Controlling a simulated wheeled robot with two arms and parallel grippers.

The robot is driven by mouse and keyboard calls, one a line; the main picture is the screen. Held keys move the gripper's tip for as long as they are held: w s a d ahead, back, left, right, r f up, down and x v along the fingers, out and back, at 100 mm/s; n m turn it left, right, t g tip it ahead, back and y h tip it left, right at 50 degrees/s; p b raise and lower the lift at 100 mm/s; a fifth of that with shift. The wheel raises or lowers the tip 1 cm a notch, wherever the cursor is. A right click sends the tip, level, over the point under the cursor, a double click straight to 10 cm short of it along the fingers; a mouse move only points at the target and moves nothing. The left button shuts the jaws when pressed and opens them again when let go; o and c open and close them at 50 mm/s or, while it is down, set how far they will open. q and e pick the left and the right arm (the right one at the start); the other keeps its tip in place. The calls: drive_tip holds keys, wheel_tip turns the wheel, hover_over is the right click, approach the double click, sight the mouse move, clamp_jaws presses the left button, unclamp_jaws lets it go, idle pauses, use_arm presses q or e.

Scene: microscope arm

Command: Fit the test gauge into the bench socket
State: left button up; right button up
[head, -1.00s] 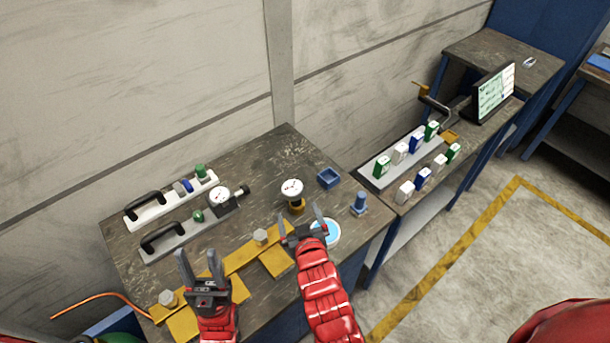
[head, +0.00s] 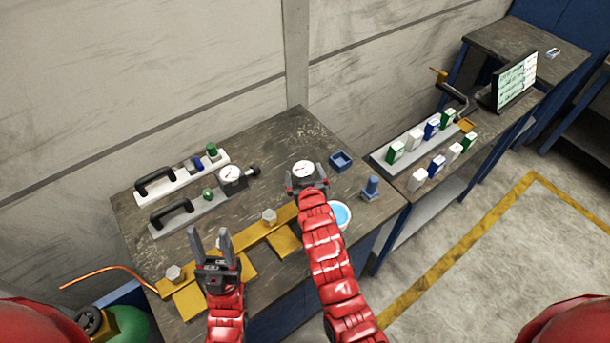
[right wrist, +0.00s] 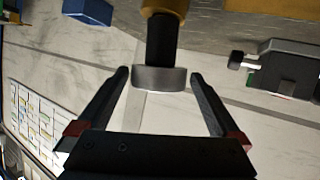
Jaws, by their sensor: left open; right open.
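A round white-faced gauge (head: 303,170) stands upright on the bench in the head view. In the right wrist view, which appears upside down, its grey head (right wrist: 160,79), black stem (right wrist: 162,40) and yellow base (right wrist: 165,6) show. My right gripper (head: 305,178) is open, with a finger on each side of the gauge and visible gaps. A second white-faced gauge (head: 231,176) sits at the end of a grey handled plate. My left gripper (head: 209,234) is open and empty over the bench's front left. I cannot tell which part is the bench socket.
A blue square tray (head: 341,162) and blue post (head: 371,188) stand right of the gauge. A blue-white round dish (head: 342,214) is beside my right arm. A yellow bar (head: 240,246) with bolts lies along the front. A white handled plate (head: 180,183) lies behind.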

drive_tip(key=x, duration=0.3)
drive_tip(key=shift+w+f+b, duration=0.2)
drive_tip(key=shift+f+b, duration=0.2)
drive_tip(key=shift+w+f, duration=0.1)
drive_tip(key=shift+w, duration=0.4)
drive_tip(key=shift+c, duration=0.2)
drive_tip(key=shift+s, duration=0.1)
drive_tip(key=c, duration=1.4)
drive_tip(key=shift+c, duration=0.2)
